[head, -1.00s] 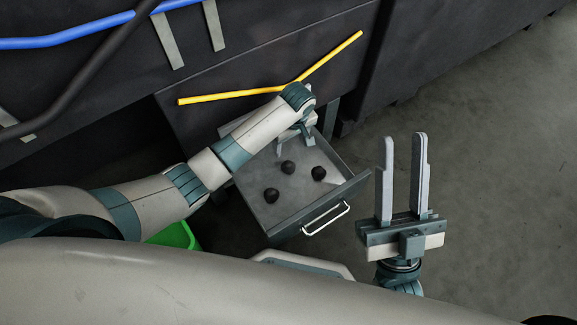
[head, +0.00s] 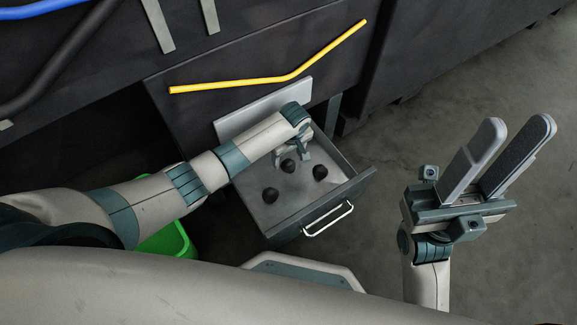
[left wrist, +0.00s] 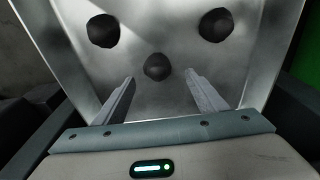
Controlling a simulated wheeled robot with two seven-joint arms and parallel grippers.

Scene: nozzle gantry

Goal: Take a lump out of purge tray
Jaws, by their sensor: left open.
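The purge tray (head: 297,217) is an open grey metal drawer with a white handle, pulled out from the dark machine. Three dark lumps lie apart on its floor: one at the left (head: 271,195), one at the right (head: 320,172) and one in the middle (head: 288,166). My left gripper (head: 304,156) is over the back of the tray, pointing down, close to the middle lump. In the left wrist view its open, empty fingers (left wrist: 159,86) stand either side of the middle lump (left wrist: 158,67), just short of it in the picture. My right gripper (head: 507,126) is open and empty, right of the tray.
A green bin (head: 168,241) stands left of the tray, partly hidden by my left arm. A bent yellow strip (head: 265,80) runs across the dark machine front above the tray. The floor at the right is clear.

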